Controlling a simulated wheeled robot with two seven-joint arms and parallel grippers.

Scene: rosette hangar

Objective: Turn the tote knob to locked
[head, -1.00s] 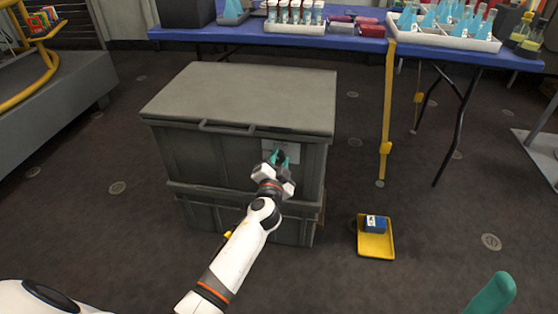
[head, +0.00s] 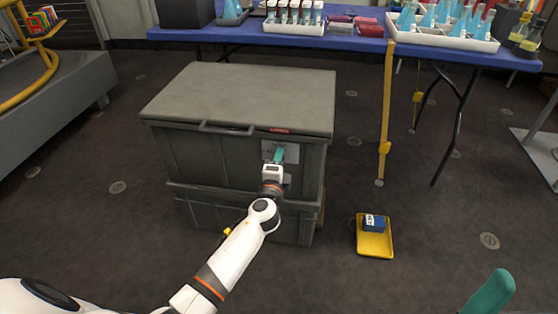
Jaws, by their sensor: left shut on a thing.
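The grey tote (head: 225,150) stands on the floor with its lid closed, stacked on another grey tote. A pale plate (head: 267,148) is on the right part of its front face. My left gripper (head: 279,154) is at this plate, its teal fingers shut on the tote knob, which they hide. A small red marking (head: 280,130) shows just above the plate, too small to read. Which way the knob points cannot be seen directly. A teal finger of my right gripper (head: 489,295) shows at the bottom right; its opening cannot be judged.
A blue table (head: 345,45) with tube racks and flasks stands behind the tote. A yellow tray (head: 375,246) holding a blue box (head: 374,223) lies on the floor to the right. The floor between tray and table legs is clear.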

